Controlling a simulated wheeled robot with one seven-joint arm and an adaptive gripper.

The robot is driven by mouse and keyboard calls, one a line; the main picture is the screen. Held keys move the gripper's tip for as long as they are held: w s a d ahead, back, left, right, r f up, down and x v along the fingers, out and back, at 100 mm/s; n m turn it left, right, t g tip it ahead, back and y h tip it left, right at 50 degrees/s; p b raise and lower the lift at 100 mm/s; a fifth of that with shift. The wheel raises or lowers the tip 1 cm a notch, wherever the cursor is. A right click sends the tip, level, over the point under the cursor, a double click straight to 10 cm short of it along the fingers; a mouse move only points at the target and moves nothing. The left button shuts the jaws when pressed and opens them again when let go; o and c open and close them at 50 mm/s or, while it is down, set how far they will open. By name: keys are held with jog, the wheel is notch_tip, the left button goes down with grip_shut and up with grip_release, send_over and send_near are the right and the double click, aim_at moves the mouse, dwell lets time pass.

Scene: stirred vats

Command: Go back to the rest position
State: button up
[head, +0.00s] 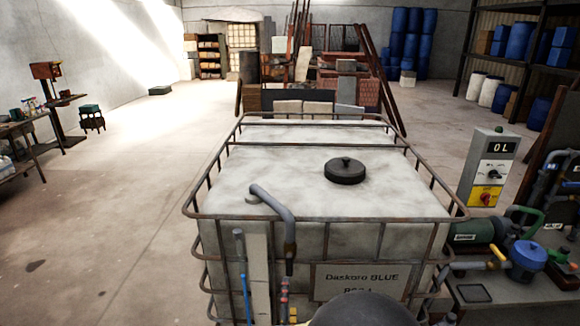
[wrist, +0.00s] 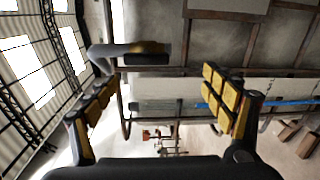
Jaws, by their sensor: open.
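My gripper (wrist: 158,88) shows in the wrist view with its two yellow-padded fingers wide apart. It is open, with nothing held between the pads. The wrist picture is turned on its side, and a caged vat (wrist: 220,35) with a grey bent pipe (wrist: 125,50) lies beyond the fingers. In the head view the pale vat (head: 300,170) stands in front of me, its label (head: 362,281) reading "Daskoro BLUE" with a partly hidden line below. A dark rounded part, probably of my arm, covers the bottom middle of that view. The fingers are not visible there.
A control box (head: 488,170) showing "0L", a green motor (head: 470,232) and a blue pump (head: 527,260) stand at the right. The vat has a black lid (head: 345,171) and a rusty rail (head: 330,218). A workbench (head: 25,125) is at the left, with clear floor between.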

jog(key=s+a+f+m+g+y, duration=0.1)
jog(key=s+a+f+m+g, duration=0.15)
jog(key=f, duration=0.35)
jog(key=s+a+f+m+g+y, duration=0.2)
jog(key=s+f+g, duration=0.2)
jog(key=f, duration=0.3)
jog(key=s+r+m+g, duration=0.2)
jog(key=s+m+g, duration=0.35)
jog(key=s, duration=0.25)
jog(key=s+d+r+m+h, duration=0.1)
jog(key=s+d+r+m, duration=0.3)
jog(key=d+r, duration=0.8)
jog(key=s+d+r+m+h+b, duration=0.1)
jog(key=s+d+r+m, duration=0.3)
jog(key=s+d+r, duration=0.3)
jog(key=d+r, duration=0.5)
jog(key=r, duration=0.1)
jog(key=shift+s+d+h, duration=0.15)
jog(key=shift+s+h, duration=0.15)
jog(key=shift+s, duration=0.05)
jog(key=shift+r, duration=0.1)
jog(key=shift+c, duration=0.3)
